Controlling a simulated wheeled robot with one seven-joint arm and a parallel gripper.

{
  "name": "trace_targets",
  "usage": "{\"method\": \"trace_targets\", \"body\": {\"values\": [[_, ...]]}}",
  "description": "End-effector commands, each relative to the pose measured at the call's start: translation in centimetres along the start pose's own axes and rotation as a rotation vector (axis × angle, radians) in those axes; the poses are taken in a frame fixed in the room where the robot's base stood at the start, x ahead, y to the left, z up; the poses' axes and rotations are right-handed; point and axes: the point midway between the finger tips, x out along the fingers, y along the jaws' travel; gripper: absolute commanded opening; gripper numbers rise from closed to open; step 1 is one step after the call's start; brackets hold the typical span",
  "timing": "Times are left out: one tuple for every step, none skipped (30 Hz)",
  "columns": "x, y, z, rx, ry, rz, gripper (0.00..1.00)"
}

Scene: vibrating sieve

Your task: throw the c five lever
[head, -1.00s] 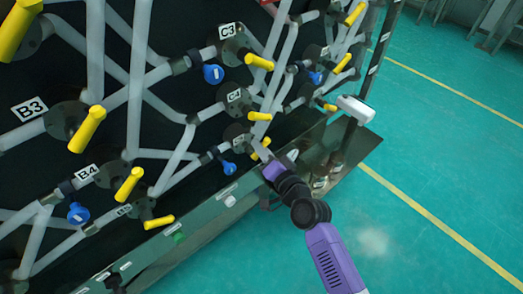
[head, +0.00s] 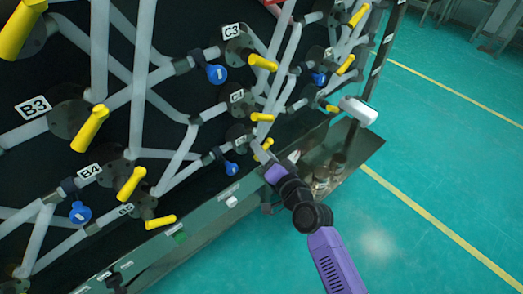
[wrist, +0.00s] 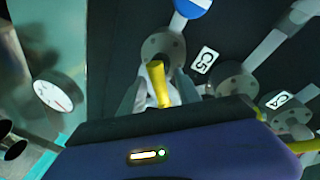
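The yellow C5 lever (wrist: 159,84) stands out from its round grey valve body (wrist: 163,46), beside the C5 label (wrist: 205,60) in the wrist view. My gripper (wrist: 158,92) has one finger on each side of the lever, with a gap visible between the fingers. I cannot tell whether either finger touches it. In the head view, my gripper (head: 261,152) is at the low valve below the C4 label (head: 237,97).
The yellow C4 lever (head: 262,117) is just above my gripper, and the C3 lever (head: 262,62) is higher. A blue valve handle (head: 231,169) is to the left. A metal ledge (head: 215,208) runs below. The green floor (head: 440,150) to the right is clear.

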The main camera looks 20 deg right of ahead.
Motion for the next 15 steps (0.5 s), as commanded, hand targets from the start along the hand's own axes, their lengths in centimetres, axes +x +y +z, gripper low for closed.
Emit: {"method": "trace_targets", "body": {"values": [[-0.6, 0.1, 0.0, 0.0, 0.0, 0.001, 0.4], [-1.0, 0.1, 0.0, 0.0, 0.0, 0.002, 0.4], [-1.6, 0.1, 0.1, 0.0, 0.0, 0.002, 0.4], [-2.1, 0.1, 0.1, 0.0, -0.001, 0.002, 0.4], [-2.6, 0.1, 0.1, 0.0, -0.002, 0.002, 0.4], [-3.3, 0.2, 0.2, 0.0, -0.002, 0.002, 0.4], [-3.8, 0.2, 0.2, 0.0, -0.003, 0.002, 0.4], [-4.2, 0.1, 0.2, 0.0, -0.003, 0.002, 0.4], [-4.9, 0.1, 0.2, 0.0, -0.004, 0.002, 0.4], [-5.3, 0.1, 0.2, 0.0, -0.004, 0.002, 0.4], [-5.7, 0.1, 0.3, 0.0, -0.004, 0.002, 0.4], [-6.1, 0.1, 0.3, -0.001, -0.004, 0.002, 0.4], [-6.4, 0.1, 0.3, -0.001, -0.005, 0.001, 0.4], [-6.7, 0.1, 0.3, -0.001, -0.005, 0.001, 0.4], [-7.0, 0.1, 0.3, -0.001, -0.005, 0.001, 0.4]]}}
